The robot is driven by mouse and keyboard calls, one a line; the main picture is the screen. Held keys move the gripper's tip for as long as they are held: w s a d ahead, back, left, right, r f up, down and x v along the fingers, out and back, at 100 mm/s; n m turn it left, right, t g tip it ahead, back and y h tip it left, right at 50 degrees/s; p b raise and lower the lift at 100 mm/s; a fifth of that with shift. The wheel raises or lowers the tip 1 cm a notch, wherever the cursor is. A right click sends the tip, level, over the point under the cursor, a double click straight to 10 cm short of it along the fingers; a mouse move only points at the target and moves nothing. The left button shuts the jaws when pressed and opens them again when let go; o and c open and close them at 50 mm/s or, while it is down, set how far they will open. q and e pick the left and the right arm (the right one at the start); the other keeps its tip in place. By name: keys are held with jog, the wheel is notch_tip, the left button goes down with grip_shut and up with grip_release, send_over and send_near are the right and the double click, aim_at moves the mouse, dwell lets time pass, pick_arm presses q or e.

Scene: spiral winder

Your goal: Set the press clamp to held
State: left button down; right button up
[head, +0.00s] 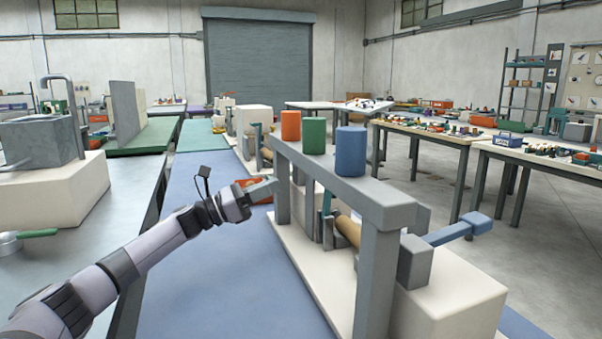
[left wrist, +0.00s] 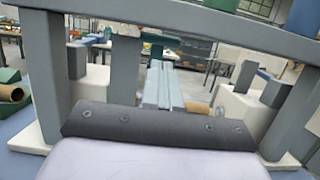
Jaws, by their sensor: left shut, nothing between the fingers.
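The winder's grey frame (head: 345,190) stands on a cream base (head: 460,295), with a tan roll (head: 347,230) inside. A teal upright piece (head: 326,203) stands beside the roll; I cannot tell for sure which part is the press clamp. A blue crank handle (head: 460,232) sticks out at the right. My left gripper (head: 274,184) is shut and empty, at the frame's far left upright. In the left wrist view its fingers (left wrist: 163,86) point under the grey crossbeam (left wrist: 210,28), between the uprights. Contact is unclear. My right gripper is not in view.
Orange (head: 291,125), green (head: 314,135) and blue (head: 351,151) cylinders stand on the crossbeam. A similar machine (head: 250,125) stands farther back. The blue mat (head: 230,285) is clear in front. A grey tank (head: 40,140) stands on the left bench.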

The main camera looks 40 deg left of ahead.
pick_arm(q)
jog(key=p+x, duration=0.2)
jog(key=x, duration=0.6)
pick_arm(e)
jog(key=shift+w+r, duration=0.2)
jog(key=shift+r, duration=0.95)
pick_arm(q)
jog(key=shift+w+d+r, duration=0.1)
jog(key=shift+w, duration=0.1)
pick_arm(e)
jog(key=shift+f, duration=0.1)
